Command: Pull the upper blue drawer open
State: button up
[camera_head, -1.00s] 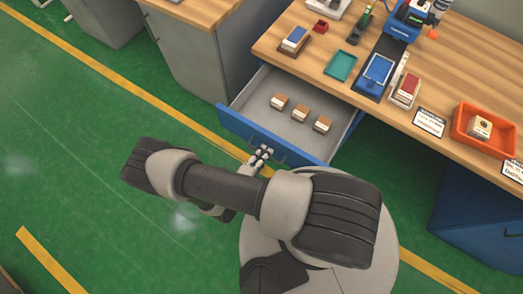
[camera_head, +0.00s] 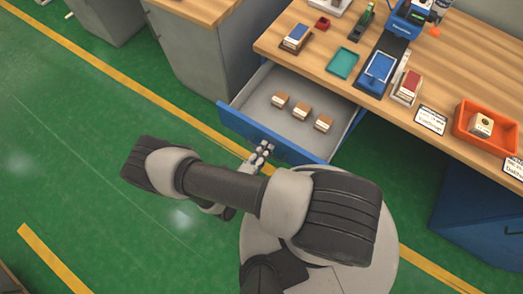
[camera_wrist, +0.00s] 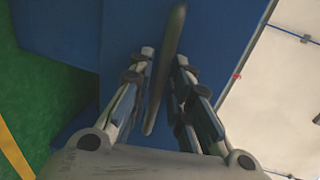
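The upper blue drawer (camera_head: 262,135) is pulled well out from under the wooden table. Its grey inside shows, with several small brown-and-white boxes (camera_head: 301,111) in it. My gripper (camera_head: 265,148) is at the outside of the blue front. In the wrist view, the drawer's dark bar handle (camera_wrist: 167,65) runs between the two fingers of my gripper (camera_wrist: 165,58). A narrow gap shows on each side of the bar, so the fingers are open around it and not clamped on it. The handle is mostly hidden in the head view.
The wooden table (camera_head: 390,110) carries a teal tray (camera_head: 343,63), a blue tray (camera_head: 380,70) and an orange bin (camera_head: 458,127). A grey cabinet (camera_head: 195,60) stands left of the drawer. Green floor (camera_head: 75,150) is free at the left.

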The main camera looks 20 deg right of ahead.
jog(key=v, duration=1.2)
